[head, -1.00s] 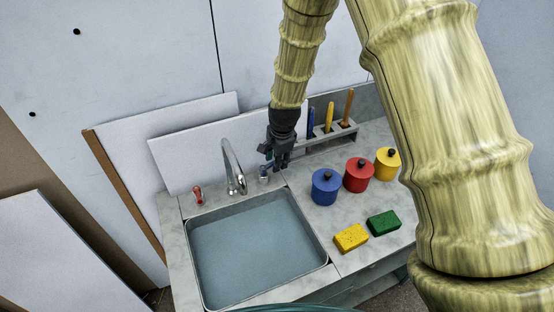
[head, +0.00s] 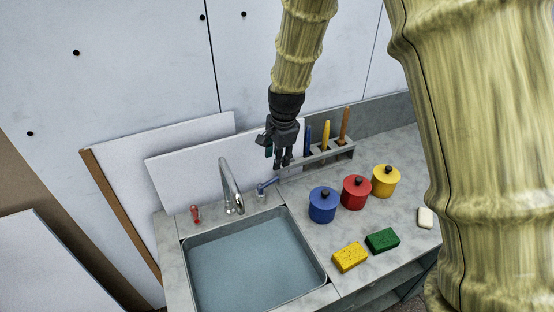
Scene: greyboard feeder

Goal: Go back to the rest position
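My gripper (head: 281,160) hangs in the air from my arm, above the back edge of the counter and behind the sink. Its dark fingers point down and look a little apart, with nothing seen between them. It is just above and to the right of the tap's blue lever (head: 267,184), and a gap shows between them. The lever points to the right. The silver tap spout (head: 231,187) and a red tap handle (head: 195,213) stand to the left.
The sink (head: 255,262) looks empty of objects. Blue (head: 322,206), red (head: 355,194) and yellow (head: 385,182) lidded pots, yellow (head: 350,257) and green (head: 382,240) sponges and a white block (head: 425,218) are on the counter. A rack (head: 325,158) holding upright tools stands close right of my gripper.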

